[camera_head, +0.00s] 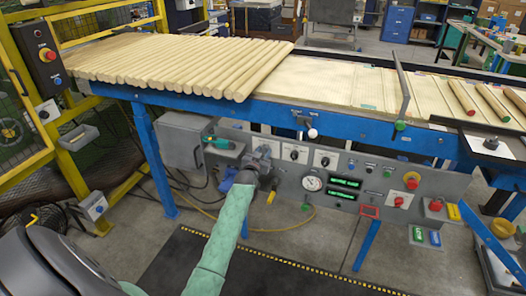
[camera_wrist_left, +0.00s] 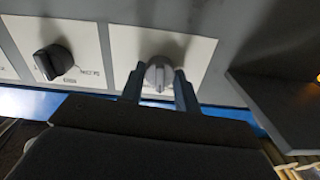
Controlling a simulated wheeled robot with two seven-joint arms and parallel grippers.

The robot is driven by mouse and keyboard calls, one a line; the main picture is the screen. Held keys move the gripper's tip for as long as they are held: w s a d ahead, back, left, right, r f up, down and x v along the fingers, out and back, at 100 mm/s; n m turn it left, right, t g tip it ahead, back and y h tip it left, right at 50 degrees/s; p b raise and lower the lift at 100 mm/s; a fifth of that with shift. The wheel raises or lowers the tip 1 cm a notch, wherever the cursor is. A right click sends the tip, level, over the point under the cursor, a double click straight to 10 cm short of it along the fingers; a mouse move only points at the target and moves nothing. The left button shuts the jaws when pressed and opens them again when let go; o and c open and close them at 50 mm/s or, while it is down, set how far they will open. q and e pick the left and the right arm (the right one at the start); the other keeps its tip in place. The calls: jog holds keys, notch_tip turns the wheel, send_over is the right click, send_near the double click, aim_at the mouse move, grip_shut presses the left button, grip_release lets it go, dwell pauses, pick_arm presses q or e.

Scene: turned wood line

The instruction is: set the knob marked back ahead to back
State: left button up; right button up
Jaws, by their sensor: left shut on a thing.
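I cannot read any marking on this plate. In the head view my left gripper (camera_head: 261,161) is at the left part of the grey control panel (camera_head: 385,182), and it hides most of the gripped knob. My right gripper is not in view.
A black knob (camera_wrist_left: 53,62) on its own white plate is beside the gripped one. In the head view, black knobs (camera_head: 294,154) are to its right, with a gauge (camera_head: 312,183) below. A grey box (camera_head: 184,140) juts out at the left. Wooden rods (camera_head: 180,62) lie above.

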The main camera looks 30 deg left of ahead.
pick_arm(q)
jog(key=shift+n+p, duration=0.35)
jog(key=shift+n, duration=1.75)
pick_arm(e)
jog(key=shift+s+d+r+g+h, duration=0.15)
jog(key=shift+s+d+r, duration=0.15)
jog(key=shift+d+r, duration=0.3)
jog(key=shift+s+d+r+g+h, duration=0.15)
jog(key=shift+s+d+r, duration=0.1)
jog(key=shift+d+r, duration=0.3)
pick_arm(q)
jog(key=shift+n, duration=0.3)
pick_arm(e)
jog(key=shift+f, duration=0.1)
pick_arm(q)
jog(key=o, duration=1)
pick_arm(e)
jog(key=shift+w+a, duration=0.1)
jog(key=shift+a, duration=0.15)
